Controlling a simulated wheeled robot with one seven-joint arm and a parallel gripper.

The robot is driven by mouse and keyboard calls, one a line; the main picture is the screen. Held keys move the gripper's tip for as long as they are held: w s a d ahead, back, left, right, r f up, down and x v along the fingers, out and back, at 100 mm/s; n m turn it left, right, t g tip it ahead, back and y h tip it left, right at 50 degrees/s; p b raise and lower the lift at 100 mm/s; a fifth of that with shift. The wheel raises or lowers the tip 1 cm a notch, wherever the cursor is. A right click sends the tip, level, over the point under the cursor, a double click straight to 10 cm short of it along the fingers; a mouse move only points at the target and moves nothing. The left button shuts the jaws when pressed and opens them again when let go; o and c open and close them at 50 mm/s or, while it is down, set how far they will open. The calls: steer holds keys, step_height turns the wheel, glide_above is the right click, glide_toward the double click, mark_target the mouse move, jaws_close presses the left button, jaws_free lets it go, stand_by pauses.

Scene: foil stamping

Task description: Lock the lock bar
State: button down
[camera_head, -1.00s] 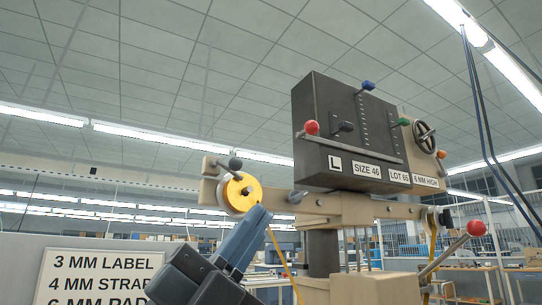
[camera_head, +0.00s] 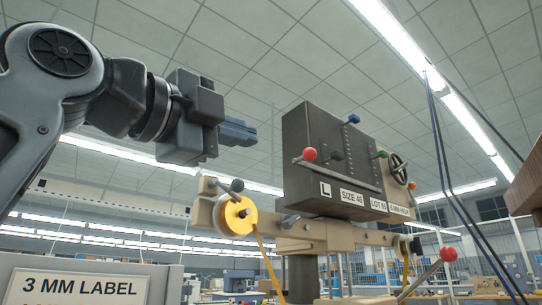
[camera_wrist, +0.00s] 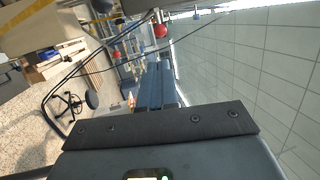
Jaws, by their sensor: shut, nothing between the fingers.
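The foil stamping machine has a dark head box (camera_head: 305,180) marked L, SIZE 46 and LOT 65. A thin bar with a red ball (camera_head: 309,154) lies across its front; I cannot tell whether this is the lock bar or how it is set. A blue knob (camera_head: 354,118), a green knob (camera_head: 381,154) and a handwheel (camera_head: 399,168) are on the box. My gripper (camera_head: 240,131) is shut and empty in the air, left of the box and above the foil roll. In the wrist view, its fingers (camera_wrist: 154,86) are together; a red ball (camera_wrist: 160,31) lies beyond them.
A yellow foil roll (camera_head: 238,215) and a grey knob (camera_head: 236,185) are on the beige arm (camera_head: 203,215) below my gripper. A red-ended lever (camera_head: 448,254) sticks out at lower right. A sign (camera_head: 80,287) stands at lower left. The air above the box is clear.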

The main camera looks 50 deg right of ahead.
mark_target(311, 156)
steer(key=shift+r, duration=0.1)
stand_by(0.3)
steer(key=p+x, duration=0.3)
steer(key=x, duration=1)
steer(key=shift+d, duration=0.55)
steer(key=shift+s+d+p, duration=0.2)
steer(key=shift+s+d, duration=0.1)
steer(key=shift+d, duration=0.65)
steer(key=shift+s+d+p, duration=0.15)
steer(key=shift+s+d, duration=0.15)
steer(key=shift+d, duration=0.65)
steer(key=shift+w+a+f, duration=0.15)
steer(key=shift+a+f, duration=0.1)
steer(key=shift+a, duration=0.25)
steer(key=b+v, duration=0.2)
steer(key=v, duration=1.1)
steer(key=shift+a+r, duration=0.2)
